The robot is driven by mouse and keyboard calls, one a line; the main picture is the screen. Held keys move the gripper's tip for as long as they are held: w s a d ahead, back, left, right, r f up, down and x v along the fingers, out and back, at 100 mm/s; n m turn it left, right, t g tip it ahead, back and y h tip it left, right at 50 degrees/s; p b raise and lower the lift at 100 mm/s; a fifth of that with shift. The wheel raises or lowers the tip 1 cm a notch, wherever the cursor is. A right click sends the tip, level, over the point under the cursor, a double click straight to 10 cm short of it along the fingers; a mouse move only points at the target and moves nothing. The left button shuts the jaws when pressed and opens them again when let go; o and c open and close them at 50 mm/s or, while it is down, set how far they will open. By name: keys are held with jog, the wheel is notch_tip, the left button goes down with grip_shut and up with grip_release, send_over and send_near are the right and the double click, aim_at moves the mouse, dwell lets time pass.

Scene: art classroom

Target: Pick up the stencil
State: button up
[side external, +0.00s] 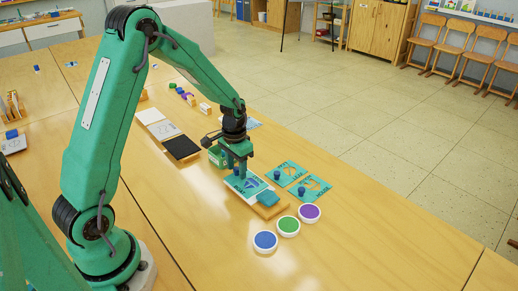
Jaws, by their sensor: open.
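My gripper (239,172) is open and points down over a teal stencil with a blue shape and lettering (248,186), which lies on a pale board. I cannot tell whether the fingers touch it, and they hide part of it. Two more teal stencils lie flat to the right, one farther back (292,170) and one nearer (317,185). Each has a small dark blue knob at its left side.
A teal block-like pad (268,198) sits at the board's right end. Three paint pots, blue (265,241), green (288,226) and purple (309,213), stand in front. The table's right front is clear.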

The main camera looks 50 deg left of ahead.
grip_shut()
jog(key=shift+r, duration=0.1)
dwell(0.4)
jog(key=shift+r, duration=0.8)
notch_tip(320, 180, up, 2)
jog(key=shift+r, duration=0.25)
jog(key=s+d+r, duration=0.3)
jog(key=d+r, duration=0.3)
jog(key=d, duration=0.5)
jog(key=shift+s+r, duration=0.15)
jog(key=shift+r, duration=0.2)
jog(key=shift+d, duration=0.1)
